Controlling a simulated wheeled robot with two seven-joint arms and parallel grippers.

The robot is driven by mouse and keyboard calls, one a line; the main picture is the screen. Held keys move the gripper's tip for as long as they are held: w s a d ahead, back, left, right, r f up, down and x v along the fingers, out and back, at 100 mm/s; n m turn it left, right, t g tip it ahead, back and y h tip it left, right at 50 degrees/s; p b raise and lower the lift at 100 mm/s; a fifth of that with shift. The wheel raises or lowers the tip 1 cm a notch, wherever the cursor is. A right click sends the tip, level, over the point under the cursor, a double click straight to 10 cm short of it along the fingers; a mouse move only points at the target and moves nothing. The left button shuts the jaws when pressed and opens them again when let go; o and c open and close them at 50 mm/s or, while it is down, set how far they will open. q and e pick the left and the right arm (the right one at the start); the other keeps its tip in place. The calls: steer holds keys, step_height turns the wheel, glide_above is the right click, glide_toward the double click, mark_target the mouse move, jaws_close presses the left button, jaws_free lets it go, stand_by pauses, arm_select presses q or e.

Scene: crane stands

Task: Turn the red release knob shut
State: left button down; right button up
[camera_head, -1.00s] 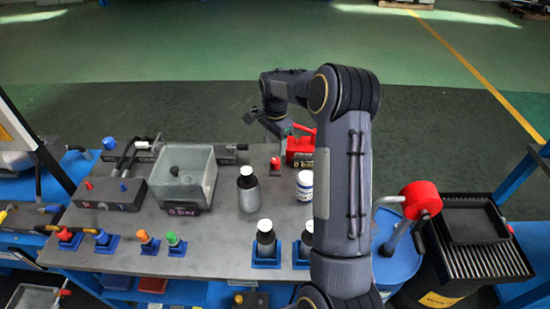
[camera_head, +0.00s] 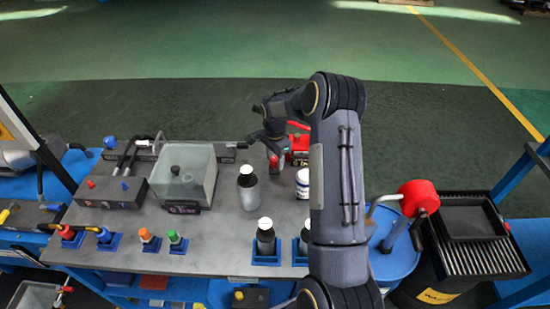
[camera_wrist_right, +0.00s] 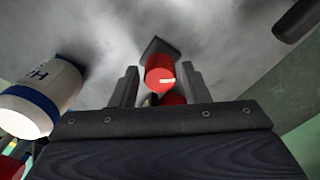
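The red release knob (camera_wrist_right: 160,72) sits on a small dark mount on the grey bench top and shows near the middle of the right wrist view, with a white mark on its face. In the head view the knob (camera_head: 273,161) is small and partly covered by my gripper. My right gripper (camera_head: 276,152) is over the knob at the back of the bench. In the wrist view its two fingers (camera_wrist_right: 161,84) stand apart on either side of the knob, with gaps showing, so it is open. Contact cannot be made out. My left gripper is out of view.
A red unit (camera_head: 301,144) stands right behind the gripper. A white bottle (camera_head: 303,184) and a dark bottle (camera_head: 248,188) stand in front. A clear box (camera_head: 186,176) is to the left. A blue drum (camera_head: 396,262) stands at the right.

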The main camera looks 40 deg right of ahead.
steer(key=c, duration=0.7)
